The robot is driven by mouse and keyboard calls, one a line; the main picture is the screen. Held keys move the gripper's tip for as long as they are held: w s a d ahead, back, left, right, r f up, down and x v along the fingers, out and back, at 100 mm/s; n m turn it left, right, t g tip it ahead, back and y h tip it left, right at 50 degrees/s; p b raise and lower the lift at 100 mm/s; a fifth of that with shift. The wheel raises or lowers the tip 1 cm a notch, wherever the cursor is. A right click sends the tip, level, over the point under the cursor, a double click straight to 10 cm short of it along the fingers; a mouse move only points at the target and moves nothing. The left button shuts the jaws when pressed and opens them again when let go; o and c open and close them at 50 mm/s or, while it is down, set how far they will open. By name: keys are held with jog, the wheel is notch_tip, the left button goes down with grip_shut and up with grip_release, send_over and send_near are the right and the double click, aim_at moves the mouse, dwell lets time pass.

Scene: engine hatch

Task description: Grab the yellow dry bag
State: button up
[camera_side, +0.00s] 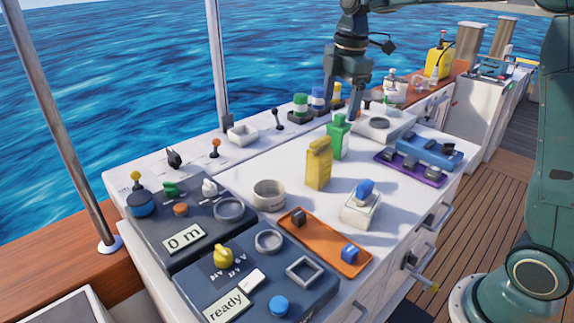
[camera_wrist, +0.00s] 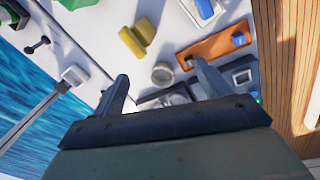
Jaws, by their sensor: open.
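The yellow dry bag (camera_side: 318,165) stands upright on the white worktop, and a green bag (camera_side: 338,138) stands just behind it to the right. In the wrist view the yellow bag (camera_wrist: 137,38) is beyond the fingertips, near the top, and part of the green bag (camera_wrist: 76,4) shows at the top edge. My gripper (camera_side: 341,112) is open and empty, pointing down behind and above the green bag in the side view. Its two fingers (camera_wrist: 161,76) are spread apart in the wrist view, with neither bag between them.
A round grey bowl (camera_side: 269,194) stands left of the yellow bag. A white box with a blue knob (camera_side: 364,190) stands to its right. An orange tray (camera_side: 301,250) is in front, and a purple tray (camera_side: 409,171) is at the right. Dark control panels (camera_side: 178,262) fill the front left.

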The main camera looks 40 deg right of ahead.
aim_at(322, 139)
jog(key=w+d+f+n, duration=0.1)
jog(key=w, duration=0.1)
jog(key=w+d+f+n, duration=0.1)
jog(key=w+f+n, duration=0.1)
jog(key=w+d+f+n+g, duration=0.1)
jog(key=w+f, duration=0.1)
jog(key=w, duration=0.1)
jog(key=shift+f, duration=0.2)
jog(key=shift+s, duration=0.1)
jog(key=shift+f, duration=4.35)
jog(key=shift+a+f, duration=0.1)
jog(key=shift+f, duration=2.5)
jog(key=shift+r, duration=0.1)
jog(key=c, duration=1.3)
